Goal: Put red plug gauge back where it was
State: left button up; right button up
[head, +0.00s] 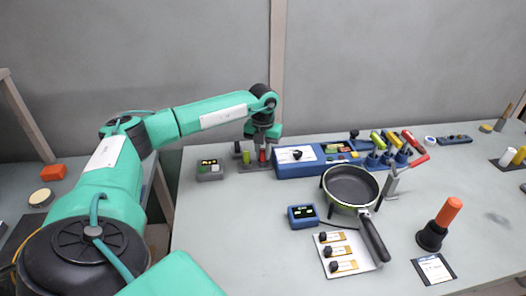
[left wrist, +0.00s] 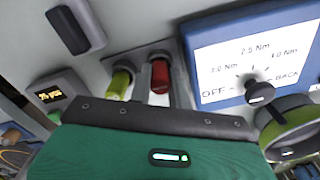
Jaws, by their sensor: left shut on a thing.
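The red plug gauge (head: 263,156) is upright at a small dark holder (head: 252,168) at the back of the table, left of the blue station. My left gripper (head: 263,147) comes down over it from above and is shut on it. In the left wrist view the red plug gauge (left wrist: 159,76) shows beyond the dark edge of my gripper, beside a yellow-green gauge (left wrist: 121,82). Whether its lower end is fully seated in the holder is hidden. My right gripper is not in view.
A blue station (head: 298,168) with a dial panel stands close to the right of the holder. A small grey display box (head: 209,171) is on its left. The table's left front is clear.

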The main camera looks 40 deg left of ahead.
aim_at(263, 150)
pick_arm(q)
jog(key=o, duration=0.7)
jog(key=shift+f, duration=0.1)
jog(key=shift+c, duration=0.2)
jog(key=shift+o, duration=1.1)
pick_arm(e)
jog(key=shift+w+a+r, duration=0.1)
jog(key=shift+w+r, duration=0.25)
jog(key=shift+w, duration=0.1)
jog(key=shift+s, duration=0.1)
pick_arm(q)
jog(key=shift+r, duration=0.2)
notch_tip(263, 150, up, 4)
jog(key=shift+w+r, duration=0.1)
jog(key=shift+r, duration=0.05)
notch_tip(263, 150, up, 8)
jog(key=shift+b, duration=0.3)
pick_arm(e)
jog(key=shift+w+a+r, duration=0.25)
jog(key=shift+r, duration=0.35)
